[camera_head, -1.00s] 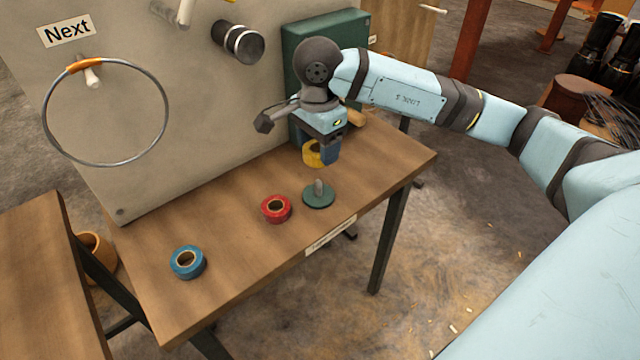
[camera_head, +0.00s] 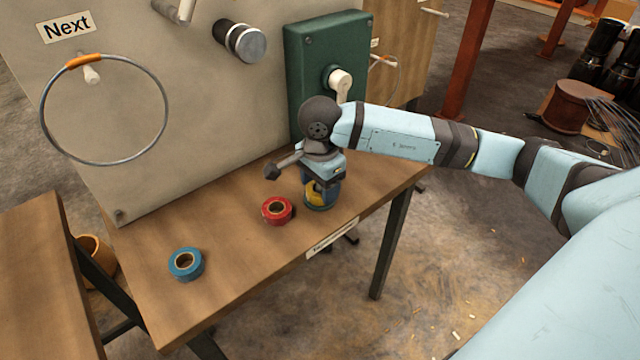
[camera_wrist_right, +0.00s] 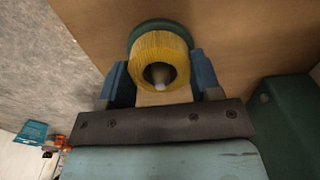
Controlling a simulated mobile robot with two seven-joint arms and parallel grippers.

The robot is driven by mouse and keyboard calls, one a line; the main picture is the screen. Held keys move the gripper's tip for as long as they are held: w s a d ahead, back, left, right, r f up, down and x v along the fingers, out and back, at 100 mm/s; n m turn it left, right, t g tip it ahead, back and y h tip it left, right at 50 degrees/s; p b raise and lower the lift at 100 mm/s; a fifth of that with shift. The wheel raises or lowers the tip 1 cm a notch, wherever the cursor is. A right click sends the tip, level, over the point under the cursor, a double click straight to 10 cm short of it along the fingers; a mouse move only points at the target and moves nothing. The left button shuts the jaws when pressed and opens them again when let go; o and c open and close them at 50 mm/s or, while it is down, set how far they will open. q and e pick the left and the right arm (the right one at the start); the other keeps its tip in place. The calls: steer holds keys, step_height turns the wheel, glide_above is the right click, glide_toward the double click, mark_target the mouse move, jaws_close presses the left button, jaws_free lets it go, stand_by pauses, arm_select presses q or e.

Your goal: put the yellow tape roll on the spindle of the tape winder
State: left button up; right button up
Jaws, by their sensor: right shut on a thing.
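My right gripper (camera_head: 321,192) is shut on the yellow tape roll (camera_head: 311,192), low over the tape winder (camera_head: 320,208). In the right wrist view the roll (camera_wrist_right: 158,45) sits between the two blue fingers. The tip of the grey spindle (camera_wrist_right: 159,75) shows inside the roll's hole. The winder's green disc base (camera_wrist_right: 150,24) shows just beyond the roll. The roll appears to be around the spindle; I cannot tell whether it touches the base. My left gripper is not in view.
A red tape roll (camera_head: 277,211) lies close to the left of the winder. A blue tape roll (camera_head: 186,264) lies farther left on the wooden table (camera_head: 230,295). A green box with a crank (camera_head: 325,60) and a grey panel (camera_head: 190,110) stand behind.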

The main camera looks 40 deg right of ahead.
steer(key=shift+f, duration=0.25)
steer(key=o, duration=0.9)
steer(key=shift+r, duration=0.1)
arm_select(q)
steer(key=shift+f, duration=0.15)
arm_select(e)
steer(key=shift+o, duration=0.2)
steer(key=shift+r, duration=0.3)
arm_select(q)
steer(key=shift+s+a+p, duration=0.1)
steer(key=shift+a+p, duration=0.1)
steer(key=shift+p, duration=0.75)
arm_select(e)
step_height(320, 180, up, 12)
steer(key=shift+f, duration=0.15)
